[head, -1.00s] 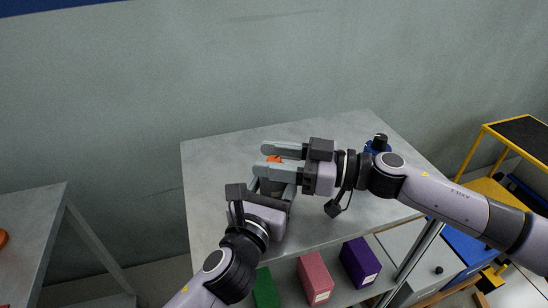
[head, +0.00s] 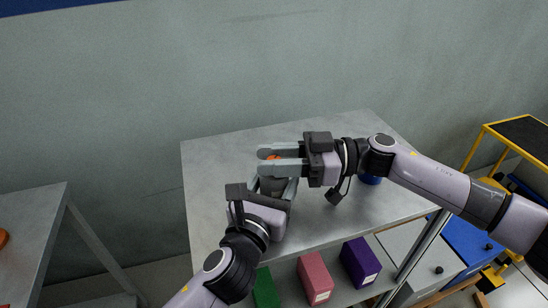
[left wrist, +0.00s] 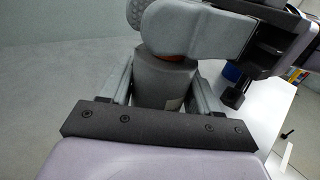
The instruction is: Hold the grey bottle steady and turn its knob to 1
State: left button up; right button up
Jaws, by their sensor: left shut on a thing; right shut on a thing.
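The grey bottle (head: 272,187) stands upright on the grey table, partly hidden by my grippers. It also shows in the left wrist view (left wrist: 163,82). My left gripper (head: 272,182) is shut on the bottle's body, one finger on each side. The orange knob (head: 274,157) is on top of the bottle. My right gripper (head: 260,158) reaches in from the right and is shut on the knob, which shows between its fingers. In the left wrist view only a thin orange strip of the knob (left wrist: 172,58) shows under the right finger. The knob's marking cannot be read.
The grey table (head: 217,160) is clear to the left and behind the bottle. A blue object (head: 370,179) is partly hidden behind my right arm. Green (head: 265,288), pink (head: 315,277) and purple (head: 360,262) boxes sit on a shelf below. A yellow-framed cart (head: 480,150) stands at right.

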jog(key=o, duration=0.9)
jog(key=shift+o, duration=0.2)
jog(key=d, duration=0.7)
jog(key=shift+w+d, duration=0.25)
